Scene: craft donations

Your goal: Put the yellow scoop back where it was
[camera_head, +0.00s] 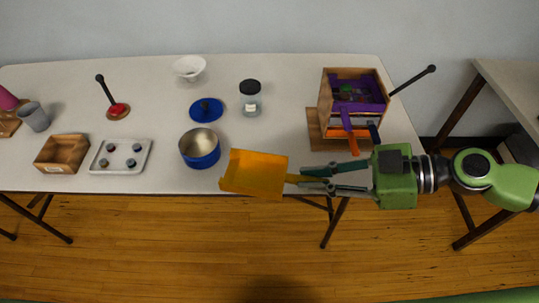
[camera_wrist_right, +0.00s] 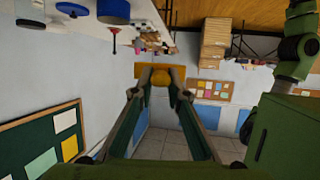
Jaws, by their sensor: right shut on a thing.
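The yellow scoop (camera_head: 254,173) is in the air at the front edge of the table, in the head view. Its broad pan points left and its handle points right. My right gripper (camera_head: 304,180) comes in from the right and is shut on the scoop's handle. In the right wrist view the yellow scoop (camera_wrist_right: 147,71) shows beyond the fingertips (camera_wrist_right: 161,78), partly hidden by them. A wooden box (camera_head: 328,98) with purple and other coloured pieces in it stands at the table's right side. My left gripper is not in view.
A blue pot (camera_head: 201,152) stands just left of the scoop, with a blue lid (camera_head: 206,110) and a jar (camera_head: 250,104) behind. The table's middle (camera_head: 285,120) is clear.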

